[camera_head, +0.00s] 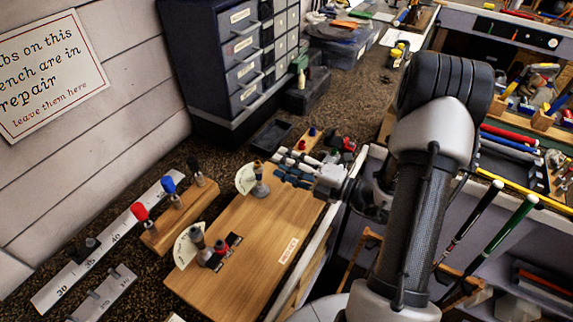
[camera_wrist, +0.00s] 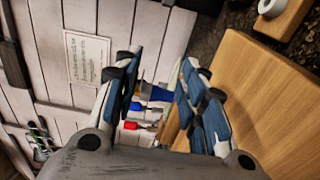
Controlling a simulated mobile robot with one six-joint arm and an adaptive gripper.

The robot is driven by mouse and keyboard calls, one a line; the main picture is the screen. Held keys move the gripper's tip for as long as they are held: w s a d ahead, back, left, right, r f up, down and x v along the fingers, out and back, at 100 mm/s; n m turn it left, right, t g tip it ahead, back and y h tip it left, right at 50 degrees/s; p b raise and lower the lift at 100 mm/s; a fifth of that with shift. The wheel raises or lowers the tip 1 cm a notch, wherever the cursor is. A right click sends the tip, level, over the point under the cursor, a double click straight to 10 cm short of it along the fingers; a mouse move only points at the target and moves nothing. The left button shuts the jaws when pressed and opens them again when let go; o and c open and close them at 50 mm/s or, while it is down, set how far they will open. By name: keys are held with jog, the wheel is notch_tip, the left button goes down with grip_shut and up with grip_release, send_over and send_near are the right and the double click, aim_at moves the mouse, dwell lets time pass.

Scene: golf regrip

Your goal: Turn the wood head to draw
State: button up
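A wooden board (camera_head: 240,260) lies on the dark bench and carries two small upright fixtures, each beside a pale fan-shaped dial. The far fixture (camera_head: 259,188) has a grey post with a tan and blue top. The near fixture (camera_head: 219,248) has grey and red parts. I cannot tell which is the wood head. My gripper (camera_head: 283,173) is just right of the far fixture, its fingers pointing left. In the wrist view, its blue-padded fingers (camera_wrist: 155,100) stand apart. A blue and tan piece (camera_wrist: 156,94) shows in the gap; contact cannot be told.
A wooden rack (camera_head: 180,218) with red, blue and black-handled tools stands left of the board. A white numbered ruler (camera_head: 105,245) lies farther left. A dark drawer cabinet (camera_head: 225,60) stands behind. A dark tray (camera_head: 271,135) and small wooden block (camera_head: 308,140) lie beyond the board.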

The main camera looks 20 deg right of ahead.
grip_shut()
dwell(0.3)
jog(key=shift+w+r+n+g+y+p, duration=0.2)
jog(key=shift+w+n+g+y+p, duration=0.35)
jog(key=shift+n+g+y+p, duration=0.4)
jog(key=shift+w+f+n+g+y+p, duration=0.1)
jog(key=shift+w+n+g+y+p, duration=0.4)
jog(key=shift+n+g+y, duration=0.35)
jog(key=shift+w+f+n+g+y+p, duration=0.1)
jog(key=shift+w+n+g+y+p, duration=0.45)
jog(key=shift+g, duration=0.45)
jog(key=shift+s, duration=0.15)
jog(key=shift+o, duration=1.7)
grip_release()
